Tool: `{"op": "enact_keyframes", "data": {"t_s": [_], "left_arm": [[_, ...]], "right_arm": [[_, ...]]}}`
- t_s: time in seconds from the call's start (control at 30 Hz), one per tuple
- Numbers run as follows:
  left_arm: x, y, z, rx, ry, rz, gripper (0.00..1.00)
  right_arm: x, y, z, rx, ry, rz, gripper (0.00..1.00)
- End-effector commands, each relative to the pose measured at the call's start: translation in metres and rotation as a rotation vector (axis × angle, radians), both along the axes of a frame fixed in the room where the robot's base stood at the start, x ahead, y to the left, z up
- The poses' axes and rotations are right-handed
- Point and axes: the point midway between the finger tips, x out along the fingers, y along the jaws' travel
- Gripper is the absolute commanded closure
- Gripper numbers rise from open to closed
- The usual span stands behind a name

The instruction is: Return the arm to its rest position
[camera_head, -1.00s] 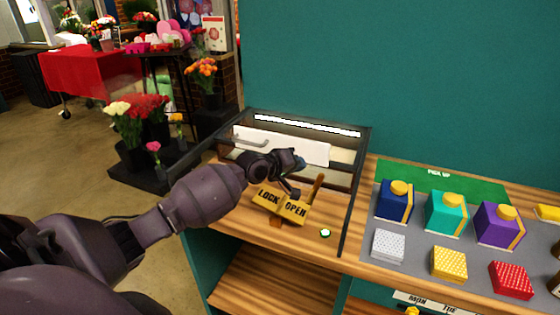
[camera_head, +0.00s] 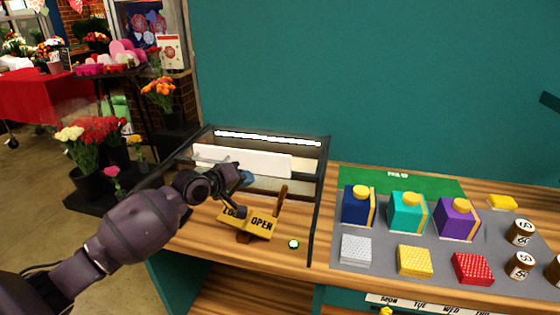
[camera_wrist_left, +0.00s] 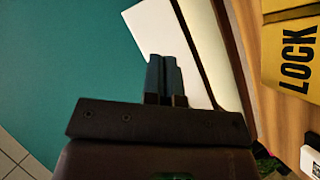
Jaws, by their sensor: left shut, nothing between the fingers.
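My left arm comes in from the left in the head view. The sign also shows at the right of the left wrist view (camera_wrist_left: 292,50). My right gripper is not in view.
To the right, a grey mat (camera_head: 385,252) holds blue, teal and purple boxes, sponge-like blocks and brown jars. The teal wall (camera_head: 380,80) rises behind the counter.

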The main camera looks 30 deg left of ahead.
Motion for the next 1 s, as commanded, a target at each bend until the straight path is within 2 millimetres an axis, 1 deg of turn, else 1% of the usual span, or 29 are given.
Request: {"op": "enact_keyframes", "data": {"t_s": [0.17,0.27,0.37,0.47,0.57,0.67,0.77,0.8,0.87,0.97,1.0], "left_arm": [[0.000,0.000,0.000,0.005,-0.001,-0.002,1.00],[0.000,0.000,0.000,0.045,-0.017,-0.016,1.00],[0.002,0.002,0.003,0.160,-0.068,-0.043,1.00],[0.003,0.003,0.010,0.342,-0.146,-0.075,1.00],[0.003,-0.004,0.013,0.519,-0.227,-0.106,1.00],[-0.005,-0.015,-0.001,0.679,-0.282,-0.133,1.00],[-0.023,-0.028,-0.028,0.835,-0.318,-0.159,1.00],[-0.034,-0.034,-0.044,0.894,-0.324,-0.170,1.00],[-0.050,-0.042,-0.064,0.971,-0.330,-0.183,1.00],[-0.081,-0.056,-0.101,1.076,-0.319,-0.202,1.00],[-0.096,-0.062,-0.115,1.110,-0.310,-0.209,1.00]], "right_arm": [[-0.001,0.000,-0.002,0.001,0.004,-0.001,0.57],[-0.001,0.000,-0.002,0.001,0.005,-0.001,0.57],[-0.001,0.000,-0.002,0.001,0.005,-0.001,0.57],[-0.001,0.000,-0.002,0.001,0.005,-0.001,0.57],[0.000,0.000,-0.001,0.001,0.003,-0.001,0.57],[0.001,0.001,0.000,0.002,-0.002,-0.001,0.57],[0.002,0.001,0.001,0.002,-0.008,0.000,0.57],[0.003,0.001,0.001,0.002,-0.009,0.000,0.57],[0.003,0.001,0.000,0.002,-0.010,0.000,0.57],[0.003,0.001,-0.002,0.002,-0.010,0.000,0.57],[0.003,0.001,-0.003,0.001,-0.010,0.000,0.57]]}}
